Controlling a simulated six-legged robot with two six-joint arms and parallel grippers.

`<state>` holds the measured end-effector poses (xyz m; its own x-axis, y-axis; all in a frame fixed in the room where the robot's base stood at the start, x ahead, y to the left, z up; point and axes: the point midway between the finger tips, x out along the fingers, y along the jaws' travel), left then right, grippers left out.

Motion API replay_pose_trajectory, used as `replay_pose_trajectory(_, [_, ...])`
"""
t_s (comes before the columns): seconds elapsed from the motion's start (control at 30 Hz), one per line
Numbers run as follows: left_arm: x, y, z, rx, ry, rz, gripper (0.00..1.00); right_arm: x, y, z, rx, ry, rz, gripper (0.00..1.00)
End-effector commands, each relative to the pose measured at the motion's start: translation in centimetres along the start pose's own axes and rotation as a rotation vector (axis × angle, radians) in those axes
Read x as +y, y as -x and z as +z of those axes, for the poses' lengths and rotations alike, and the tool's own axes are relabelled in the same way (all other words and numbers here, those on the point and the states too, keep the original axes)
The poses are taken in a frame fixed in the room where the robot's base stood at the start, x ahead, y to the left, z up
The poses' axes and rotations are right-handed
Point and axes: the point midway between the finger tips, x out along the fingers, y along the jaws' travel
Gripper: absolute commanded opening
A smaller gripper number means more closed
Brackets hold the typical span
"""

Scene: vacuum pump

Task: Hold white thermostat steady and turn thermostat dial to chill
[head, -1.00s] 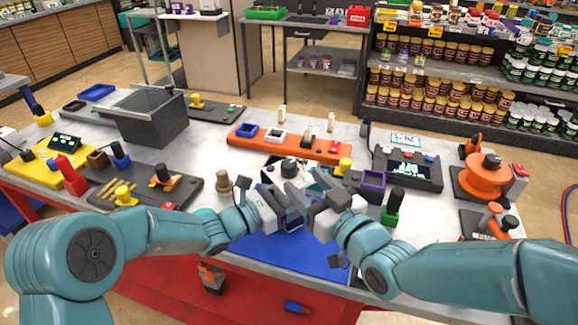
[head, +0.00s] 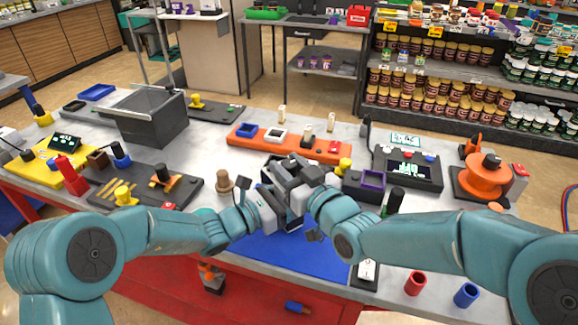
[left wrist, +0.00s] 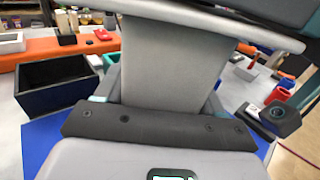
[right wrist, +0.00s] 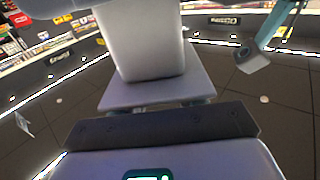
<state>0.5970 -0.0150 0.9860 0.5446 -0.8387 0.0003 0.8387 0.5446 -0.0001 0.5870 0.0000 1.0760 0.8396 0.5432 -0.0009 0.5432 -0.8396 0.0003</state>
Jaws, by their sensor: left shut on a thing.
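My left gripper (head: 290,206) is over the blue mat (head: 282,252) at the middle of the table's front. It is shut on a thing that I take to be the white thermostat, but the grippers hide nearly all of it. My right gripper (head: 296,180) is just above and behind the left one, close against it in the head view. Its fingertips overlap other parts, so I cannot tell whether it is open or shut. The dial and its setting are hidden in all views. The wrist views are mostly filled by grey gripper parts.
A dark open box (left wrist: 62,90) stands beside the left gripper. Behind are an orange rack (head: 300,145) and a purple-rimmed box (head: 373,180). A grey bin (head: 150,120) stands at left. A red cup (head: 415,283) and blue cup (head: 466,295) stand front right.

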Motion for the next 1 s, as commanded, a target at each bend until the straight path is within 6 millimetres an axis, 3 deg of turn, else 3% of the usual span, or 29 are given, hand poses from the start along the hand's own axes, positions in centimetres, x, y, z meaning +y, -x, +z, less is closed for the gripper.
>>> replay_pose_trajectory(0.33, [-0.03,0.00,-0.02,0.000,0.001,-0.001,0.29,-0.05,-0.03,-0.15,0.005,-0.001,0.119,0.09])
replay_pose_trajectory(0.67, [-0.02,0.01,-0.03,0.001,0.000,0.000,0.29,0.07,0.01,-0.11,0.003,0.000,0.132,0.09])
replay_pose_trajectory(0.7, [-0.02,0.01,-0.03,0.001,0.000,0.000,0.29,0.07,0.01,-0.11,0.003,0.000,0.132,0.52])
replay_pose_trajectory(0.73, [-0.01,0.01,-0.03,0.001,0.000,0.000,0.29,0.07,0.01,-0.11,0.003,0.000,0.132,0.59])
replay_pose_trajectory(1.0, [0.01,0.02,-0.03,0.001,0.000,0.000,0.29,0.03,0.05,-0.05,0.001,0.000,0.130,0.59])
